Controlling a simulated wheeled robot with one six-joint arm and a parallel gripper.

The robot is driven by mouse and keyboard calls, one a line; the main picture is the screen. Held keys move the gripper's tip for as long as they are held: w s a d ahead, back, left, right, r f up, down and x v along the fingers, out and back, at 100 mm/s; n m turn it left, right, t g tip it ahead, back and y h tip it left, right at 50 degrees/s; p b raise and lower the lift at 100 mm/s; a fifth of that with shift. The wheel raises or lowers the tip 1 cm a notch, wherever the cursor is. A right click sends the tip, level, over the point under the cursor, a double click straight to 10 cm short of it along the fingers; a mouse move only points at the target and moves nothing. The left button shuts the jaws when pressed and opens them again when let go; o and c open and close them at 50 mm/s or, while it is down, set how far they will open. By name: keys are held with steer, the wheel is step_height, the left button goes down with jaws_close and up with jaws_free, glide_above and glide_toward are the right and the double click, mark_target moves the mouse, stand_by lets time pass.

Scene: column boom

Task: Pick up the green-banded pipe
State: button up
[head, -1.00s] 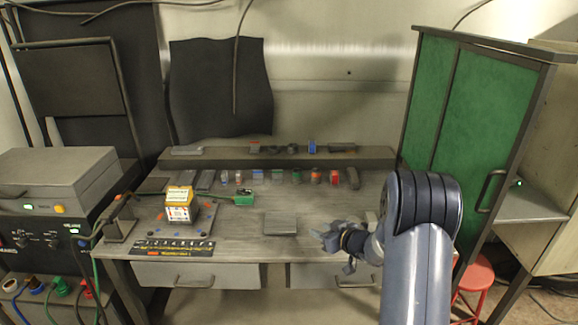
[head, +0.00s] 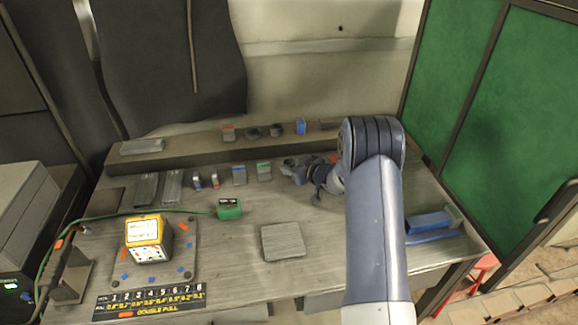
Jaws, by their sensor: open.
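A short grey piece with a green band (head: 264,172) stands in the row on the workbench, in front of the raised back ledge. It is the likely green-banded pipe, though it is small in the picture. My gripper (head: 300,177) is just to its right, with its jaws open and nothing seen between them. I cannot tell whether the near finger touches the piece. My arm and gripper hide much of the row to the right, where a bit of red shows.
Blue-banded (head: 239,175) and red-banded (head: 214,181) pieces stand left of the green one. A blue item (head: 429,221) lies at right. A green cabinet (head: 520,110) stands right.

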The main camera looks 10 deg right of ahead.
steer(key=shift+x, duration=1.4)
steer(key=shift+r, duration=0.1)
steer(key=c, duration=0.9)
steer(key=shift+o, duration=0.2)
